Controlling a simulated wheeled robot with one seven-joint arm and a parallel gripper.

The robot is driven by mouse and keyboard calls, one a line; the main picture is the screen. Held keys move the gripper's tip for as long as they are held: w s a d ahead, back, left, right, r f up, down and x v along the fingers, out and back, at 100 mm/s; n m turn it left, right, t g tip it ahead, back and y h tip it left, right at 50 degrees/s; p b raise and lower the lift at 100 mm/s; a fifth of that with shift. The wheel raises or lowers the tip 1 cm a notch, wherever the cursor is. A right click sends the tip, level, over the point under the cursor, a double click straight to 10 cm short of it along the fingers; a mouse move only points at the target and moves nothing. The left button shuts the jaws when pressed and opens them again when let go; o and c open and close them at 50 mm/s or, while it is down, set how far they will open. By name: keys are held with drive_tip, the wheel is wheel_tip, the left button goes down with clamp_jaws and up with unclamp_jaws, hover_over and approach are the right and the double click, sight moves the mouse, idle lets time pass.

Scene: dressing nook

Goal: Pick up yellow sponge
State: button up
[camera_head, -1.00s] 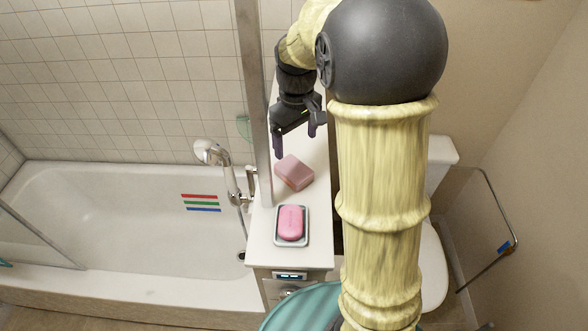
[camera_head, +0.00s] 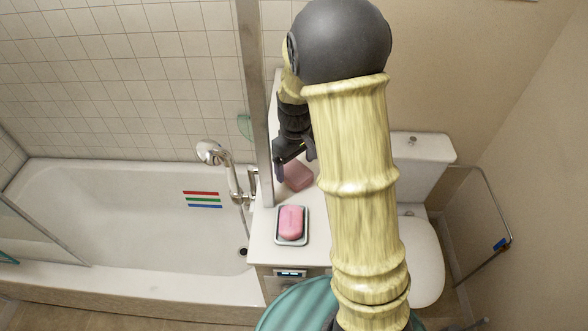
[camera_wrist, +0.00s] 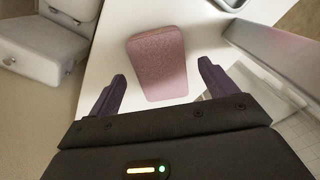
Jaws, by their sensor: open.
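No yellow sponge shows in these views. A pink, rough-textured sponge-like block (camera_head: 298,177) lies on the white counter (camera_head: 262,243). It also shows in the wrist view (camera_wrist: 157,64), lying flat ahead of my fingers. My gripper (camera_head: 295,168) is open and empty, over the far part of the block and partly hiding it in the head view. In the wrist view my two dark fingers (camera_wrist: 160,88) stand apart, one toward each side of the block's near end. I cannot tell the height of the fingertips above the counter.
A pink soap bar (camera_head: 291,222) sits in a soap dish (camera_head: 278,240) at the counter's near end. A metal post (camera_head: 255,90) and a shower head (camera_head: 208,151) stand on the left, beside the bathtub (camera_head: 110,225). A toilet (camera_head: 425,262) is on the right.

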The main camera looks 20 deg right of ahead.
drive_tip(key=shift+f, duration=1.25)
drive_tip(key=shift+s+a, duration=0.1)
drive_tip(key=shift+s, duration=0.05)
drive_tip(key=c, duration=1.1)
drive_tip(key=shift+c, duration=0.2)
